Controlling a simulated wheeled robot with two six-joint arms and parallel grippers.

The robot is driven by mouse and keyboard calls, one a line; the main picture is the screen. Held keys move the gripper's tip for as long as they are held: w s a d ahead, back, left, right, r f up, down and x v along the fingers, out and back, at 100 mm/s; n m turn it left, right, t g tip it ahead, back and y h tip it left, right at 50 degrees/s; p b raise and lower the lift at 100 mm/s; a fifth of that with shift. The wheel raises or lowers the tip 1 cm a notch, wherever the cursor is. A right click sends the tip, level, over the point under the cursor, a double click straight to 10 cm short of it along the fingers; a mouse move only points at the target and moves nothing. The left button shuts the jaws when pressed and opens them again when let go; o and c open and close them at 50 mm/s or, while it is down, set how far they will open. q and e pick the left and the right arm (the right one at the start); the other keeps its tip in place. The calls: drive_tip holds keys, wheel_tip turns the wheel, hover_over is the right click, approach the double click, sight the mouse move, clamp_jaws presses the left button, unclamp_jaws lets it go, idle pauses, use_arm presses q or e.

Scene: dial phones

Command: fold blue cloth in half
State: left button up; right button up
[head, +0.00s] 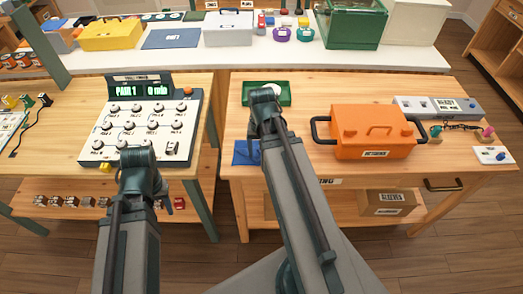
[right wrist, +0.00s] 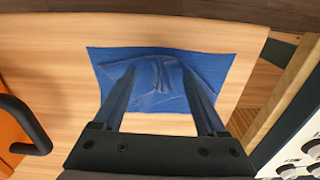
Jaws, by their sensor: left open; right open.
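The blue cloth (right wrist: 215,62) lies spread on the wooden table, roughly rectangular, with raised creases around its middle. In the head view the blue cloth (head: 241,153) shows only in part, left of my right arm, which hides the rest. My right gripper (right wrist: 159,71) is open, with its fingers above the cloth and the creases between the fingertips. No cloth is clamped; whether the tips touch it I cannot tell. My left arm reaches in front of the left table in the head view; its gripper fingers are hidden.
An orange toolbox (head: 372,131) stands right of the cloth, its black handle close by. A green tray (head: 282,92) lies behind the cloth. A white dial panel (head: 145,133) stands on the left table, across a gap. Bare wood surrounds the cloth.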

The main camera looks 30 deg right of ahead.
drive_tip(key=o, duration=0.4)
drive_tip(key=shift+c, duration=0.2)
drive_tip(key=shift+s+a, duration=0.35)
drive_tip(key=shift+s, duration=0.25)
drive_tip(key=shift+s+a, duration=0.2)
drive_tip(key=shift+s, duration=0.05)
drive_tip(key=shift+r, duration=0.15)
drive_tip(key=shift+r+p, duration=0.2)
drive_tip(key=shift+p, duration=0.15)
use_arm(q)
wheel_tip(320, 180, up, 9)
drive_tip(key=p, duration=0.8)
drive_tip(key=shift+s+a, duration=0.25)
drive_tip(key=shift+a, duration=0.05)
use_arm(e)
wheel_tip(320, 180, up, 8)
drive_tip(key=shift+r, duration=0.15)
